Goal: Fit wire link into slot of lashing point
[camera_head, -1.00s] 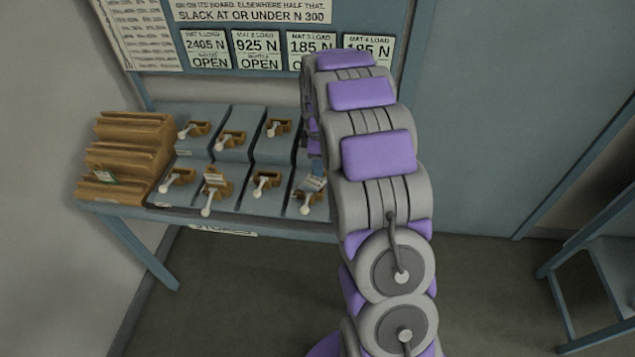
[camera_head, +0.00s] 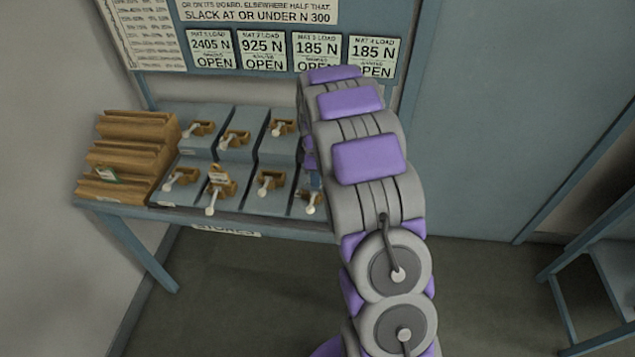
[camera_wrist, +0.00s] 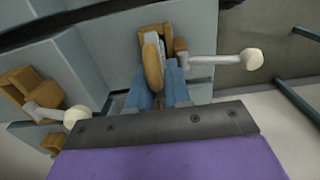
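In the wrist view, my gripper (camera_wrist: 160,98) has its blue fingers around the lower end of a tan, oval-ended piece. I take this piece, with the grey ribbed part behind it, to be the wire link (camera_wrist: 152,66). The link is at a brown lashing point (camera_wrist: 180,46) with a white ball-ended lever (camera_wrist: 222,60) pointing right. The contact between link and slot is hidden, so I cannot tell whether it is seated. In the head view, my arm covers most of this spot; the lever's pale ball (camera_head: 310,209) shows at the front right of the table.
A wooden stepped rack (camera_head: 128,150) stands at the table's left. Load cards (camera_head: 317,52) hang behind. A neighbouring lever (camera_wrist: 75,115) lies left of my fingers.

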